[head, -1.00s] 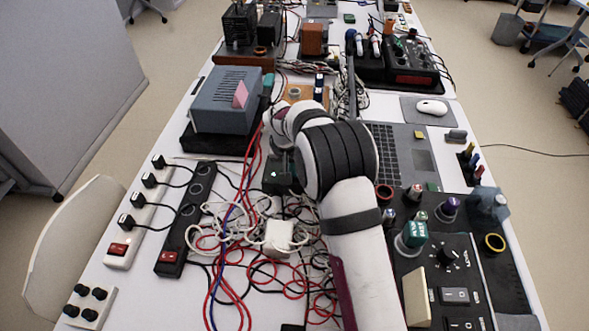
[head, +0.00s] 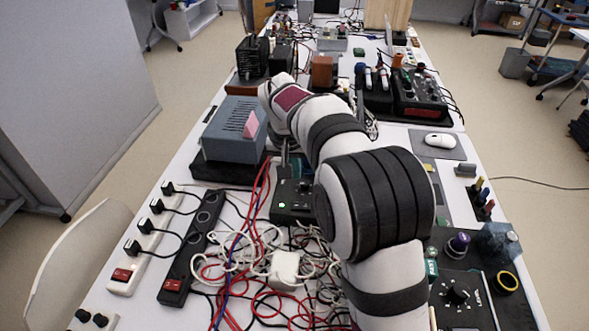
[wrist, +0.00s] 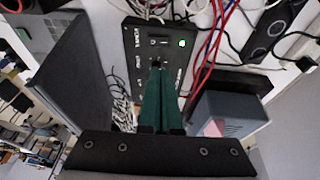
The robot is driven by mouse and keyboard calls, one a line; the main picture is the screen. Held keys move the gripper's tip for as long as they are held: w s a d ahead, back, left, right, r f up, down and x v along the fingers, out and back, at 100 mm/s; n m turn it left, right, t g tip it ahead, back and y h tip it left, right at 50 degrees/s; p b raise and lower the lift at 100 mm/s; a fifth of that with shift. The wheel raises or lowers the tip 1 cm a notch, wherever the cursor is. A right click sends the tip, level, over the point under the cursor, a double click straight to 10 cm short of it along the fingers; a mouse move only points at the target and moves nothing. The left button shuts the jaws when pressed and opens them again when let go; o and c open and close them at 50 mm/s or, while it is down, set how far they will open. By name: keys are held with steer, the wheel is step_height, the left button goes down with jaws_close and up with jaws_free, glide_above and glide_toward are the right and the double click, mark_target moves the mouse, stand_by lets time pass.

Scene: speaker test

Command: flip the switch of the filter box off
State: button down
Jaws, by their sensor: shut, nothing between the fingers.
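The black box with a lit green lamp (head: 291,201) stands mid-table in the head view, partly behind my arm; I take it to be the filter box. In the wrist view its panel (wrist: 136,52) fills the top middle. It carries pale lettering too small to read, a small switch (wrist: 158,41) beside the green lamp, and small fittings lower down. Which way the switch is set I cannot tell. My gripper (wrist: 157,68) has its green fingers together and empty, with the tips over the panel just below the switch. Whether they touch it is unclear.
A blue-grey box (head: 234,128) with a pink note stands left of my wrist. Red, blue and white cables (head: 240,262) tangle in front of the black box. Power strips (head: 188,250) lie at the left. A dark control panel (head: 470,290) lies at the right.

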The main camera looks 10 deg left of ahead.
mark_target(307, 207)
steer(key=x, duration=0.4)
steer(key=d+x, duration=0.1)
steer(key=x, duration=0.7)
steer(key=shift+s+d+f, duration=0.25)
steer(key=shift+d+f, duration=0.15)
steer(key=shift+f, duration=0.5)
steer(key=shift+d+f, duration=0.15)
steer(key=shift+f, duration=0.2)
